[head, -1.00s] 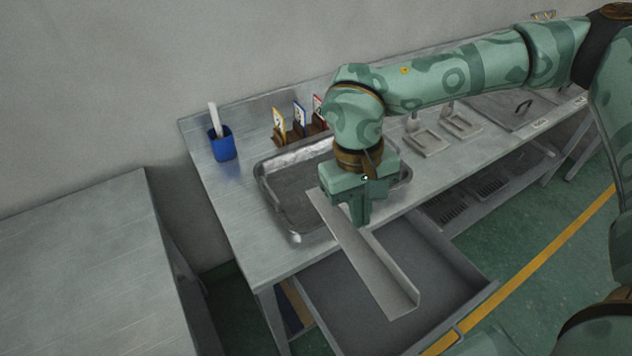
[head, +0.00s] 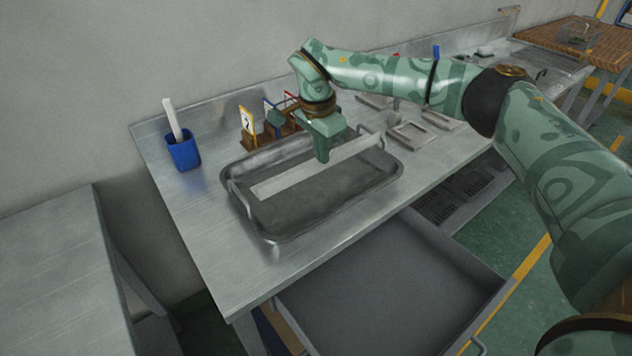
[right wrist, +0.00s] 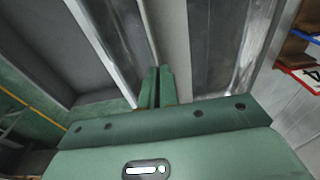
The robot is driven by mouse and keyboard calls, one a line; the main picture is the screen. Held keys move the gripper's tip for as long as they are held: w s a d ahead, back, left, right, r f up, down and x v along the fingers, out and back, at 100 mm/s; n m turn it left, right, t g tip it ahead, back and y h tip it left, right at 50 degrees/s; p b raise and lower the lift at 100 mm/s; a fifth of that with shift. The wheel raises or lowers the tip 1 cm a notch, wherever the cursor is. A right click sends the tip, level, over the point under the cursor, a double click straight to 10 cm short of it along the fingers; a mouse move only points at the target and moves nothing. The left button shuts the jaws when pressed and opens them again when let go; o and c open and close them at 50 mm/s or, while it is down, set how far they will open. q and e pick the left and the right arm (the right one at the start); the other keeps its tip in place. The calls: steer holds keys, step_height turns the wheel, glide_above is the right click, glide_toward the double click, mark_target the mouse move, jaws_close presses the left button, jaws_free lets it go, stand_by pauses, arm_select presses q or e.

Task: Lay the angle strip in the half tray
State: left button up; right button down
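The angle strip (head: 290,180) is a long, pale grey metal piece, seen over the grey metal half tray (head: 262,236) on the bench. It lies roughly along the tray's length, and its right end overlaps the tray's right rim in the picture. I cannot tell whether it touches the tray. My right gripper (head: 323,158) points down over the tray, shut on the strip near its middle. In the right wrist view, the fingers (right wrist: 157,88) close on the strip (right wrist: 174,35), with the tray around it. My left gripper is not in view.
A blue cup (head: 184,153) with a white stick stands left of the tray. Numbered cards in holders (head: 248,127) stand behind it. Small frames (head: 412,134) lie to the right. An open drawer (head: 390,290) juts out below the bench front. The bench's front left is clear.

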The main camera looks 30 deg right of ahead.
mark_target(321, 168)
step_height(321, 168, down, 4)
steer(key=shift+f+b, duration=0.2)
steer(key=shift+b, duration=0.3)
step_height(321, 168, down, 3)
steer(key=shift+f+b, duration=0.2)
steer(key=shift+b, duration=0.4)
steer(key=c, duration=1.6)
jaws_free()
steer(key=shift+c, duration=0.2)
steer(key=r+p, duration=0.1)
steer(key=r, duration=0.3)
steer(key=a+r+p, duration=0.1)
steer(key=r, duration=0.3)
steer(key=r+p, duration=0.2)
steer(key=r, duration=0.2)
steer(key=shift+s+a+r, duration=0.1)
steer(key=shift+a, duration=0.05)
